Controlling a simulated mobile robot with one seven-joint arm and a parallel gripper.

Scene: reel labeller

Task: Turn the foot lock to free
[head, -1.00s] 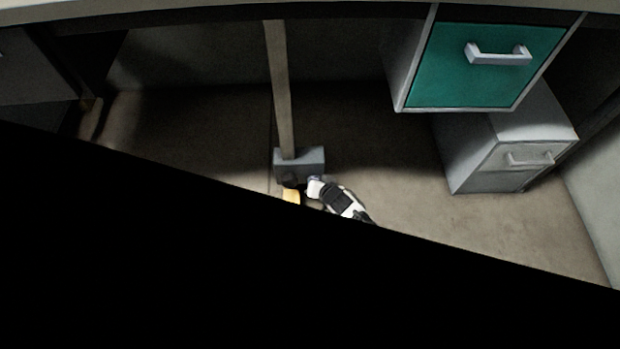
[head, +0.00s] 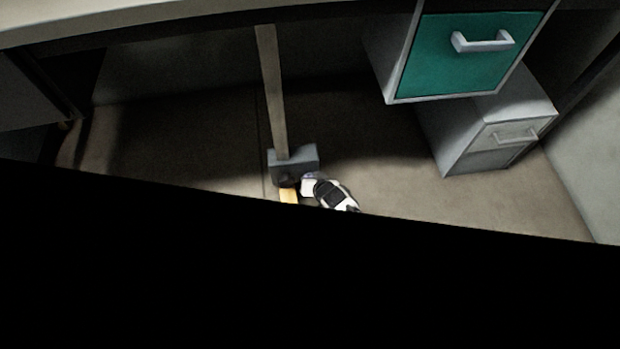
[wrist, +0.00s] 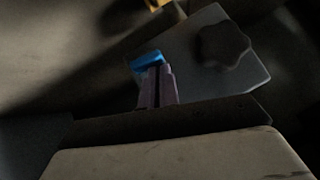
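The foot (head: 304,161) is a grey block at the bottom of an upright post. A dark knob (head: 288,181) and a yellow tab (head: 289,196) are at its near side. In the wrist view, the dark lobed knob (wrist: 222,46) sits on a grey plate (wrist: 205,82), and a bit of yellow (wrist: 155,4) shows at the top edge. My gripper (head: 305,186) is low, just right of the knob and tab. In the wrist view its purplish fingers (wrist: 155,84) look together, with a blue tip or piece (wrist: 146,60) at their end. Contact with the lock cannot be told.
The post (head: 272,95) rises to the worktop edge (head: 150,27). A teal-fronted drawer (head: 463,70) hangs at upper right, above a grey drawer unit (head: 490,145). Floor between foot and unit is clear. A black area hides the lower head view.

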